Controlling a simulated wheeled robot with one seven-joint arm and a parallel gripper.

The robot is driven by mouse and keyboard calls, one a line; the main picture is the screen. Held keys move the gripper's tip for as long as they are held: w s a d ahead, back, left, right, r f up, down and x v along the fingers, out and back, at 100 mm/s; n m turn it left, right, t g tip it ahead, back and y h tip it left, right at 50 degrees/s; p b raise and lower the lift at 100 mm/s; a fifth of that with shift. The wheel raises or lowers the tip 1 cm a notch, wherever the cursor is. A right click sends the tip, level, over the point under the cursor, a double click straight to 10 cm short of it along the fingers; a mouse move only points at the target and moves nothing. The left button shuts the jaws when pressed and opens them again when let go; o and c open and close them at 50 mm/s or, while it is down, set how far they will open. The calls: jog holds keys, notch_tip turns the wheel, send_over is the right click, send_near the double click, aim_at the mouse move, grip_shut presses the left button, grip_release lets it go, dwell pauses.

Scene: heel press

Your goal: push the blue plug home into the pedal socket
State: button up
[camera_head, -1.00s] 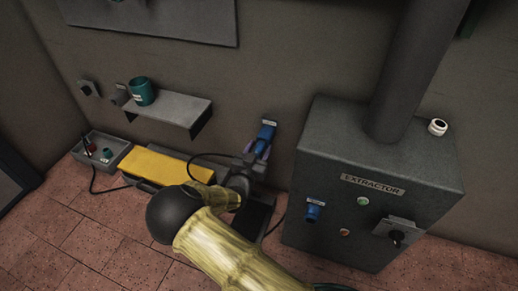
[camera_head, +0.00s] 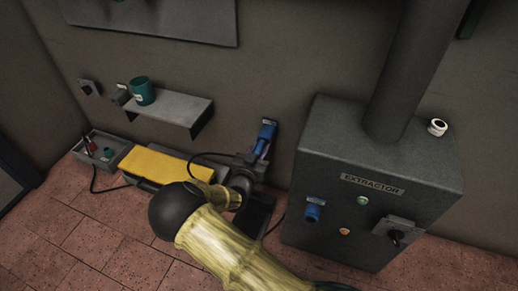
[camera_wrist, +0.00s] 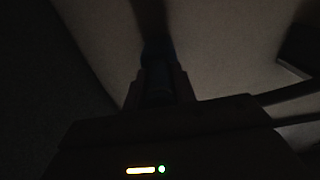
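A blue plug-and-socket fitting (camera_head: 266,131) with a pale label sits low on the back wall. I cannot tell plug from socket there. My gripper (camera_head: 261,151) is just below it, reaching towards the wall, and appears to meet its lower end. In the dark wrist view, the finger shapes (camera_wrist: 160,88) flank a dark bluish thing (camera_wrist: 158,54). I cannot tell whether they grip it or only sit against it. The plug's seating depth is hidden. A black pedal-like box (camera_head: 259,213) lies on the floor below my wrist.
The grey extractor cabinet (camera_head: 375,160) stands close on the right, with another blue socket (camera_head: 313,209) on its front. A grey shelf (camera_head: 170,107) with a teal mug (camera_head: 142,91) is left. A yellow-topped box (camera_head: 165,164) and grey tray (camera_head: 110,143) lie below. A black cable (camera_head: 205,154) runs behind my gripper.

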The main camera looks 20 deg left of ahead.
grip_shut()
jog(key=shift+s, duration=0.1)
jog(key=shift+s+a+p, duration=0.15)
jog(key=shift+s+p, duration=0.2)
jog(key=shift+s, duration=0.75)
jog(key=shift+s+p, duration=0.7)
jog(key=shift+s, duration=1.1)
